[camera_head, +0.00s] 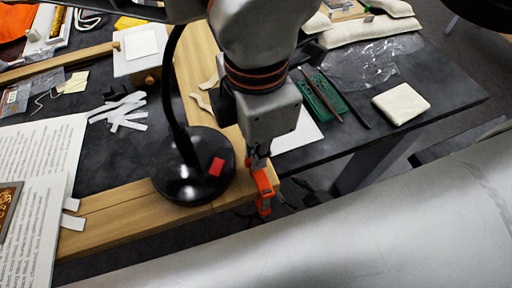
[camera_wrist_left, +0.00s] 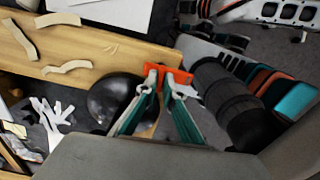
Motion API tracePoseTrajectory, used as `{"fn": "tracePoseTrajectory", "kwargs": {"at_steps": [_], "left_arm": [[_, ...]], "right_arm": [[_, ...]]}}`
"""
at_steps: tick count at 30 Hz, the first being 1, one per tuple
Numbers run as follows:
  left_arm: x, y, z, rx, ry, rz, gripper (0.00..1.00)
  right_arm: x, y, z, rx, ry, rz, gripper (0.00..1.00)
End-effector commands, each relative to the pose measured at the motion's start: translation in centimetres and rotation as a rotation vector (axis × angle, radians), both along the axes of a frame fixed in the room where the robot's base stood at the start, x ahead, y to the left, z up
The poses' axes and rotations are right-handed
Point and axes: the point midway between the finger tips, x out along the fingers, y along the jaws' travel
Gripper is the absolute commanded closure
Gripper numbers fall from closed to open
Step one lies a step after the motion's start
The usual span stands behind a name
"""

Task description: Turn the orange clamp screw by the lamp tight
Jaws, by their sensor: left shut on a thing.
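The orange clamp (camera_head: 264,191) sits at the edge of the wooden frame, just right of the black lamp's round base (camera_head: 190,188). My left gripper (camera_head: 258,158) points down from above and is shut on the upper part of the clamp. In the left wrist view, the tips of my left gripper (camera_wrist_left: 163,76) close on an orange piece (camera_wrist_left: 182,74) beside the dark lamp base (camera_wrist_left: 112,98). Its fingers hide part of the screw, so I cannot tell how tight it sits. My right gripper is not visible in either view.
The lamp's black stem (camera_head: 172,80) rises close to the left of my left arm. A printed sheet (camera_head: 40,180) lies at left. White strips (camera_head: 122,110), a green tray (camera_head: 322,95) and a cream pad (camera_head: 401,103) lie on the dark table (camera_head: 445,85).

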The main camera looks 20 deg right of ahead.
Motion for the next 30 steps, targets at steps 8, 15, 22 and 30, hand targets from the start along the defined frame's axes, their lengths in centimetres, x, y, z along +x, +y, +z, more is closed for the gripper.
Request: {"fn": "tracePoseTrajectory", "kwargs": {"at_steps": [8,15,22,30], "left_arm": [[0.11,-0.1,0.23,-0.004,-0.004,-0.262,1.0],[0.11,-0.14,0.29,-0.005,-0.006,-0.49,1.0],[0.11,-0.14,0.3,-0.004,-0.006,-0.709,1.0],[0.11,-0.15,0.31,-0.003,-0.005,-0.965,1.0]], "right_arm": [[-0.43,0.03,-0.05,0.001,0.007,0.0,0.6],[-0.35,0.06,0.15,0.003,0.005,0.0,0.6],[-0.12,0.12,0.41,0.005,0.001,0.0,0.6],[0.32,0.21,0.9,0.008,-0.008,0.0,0.6]]}}
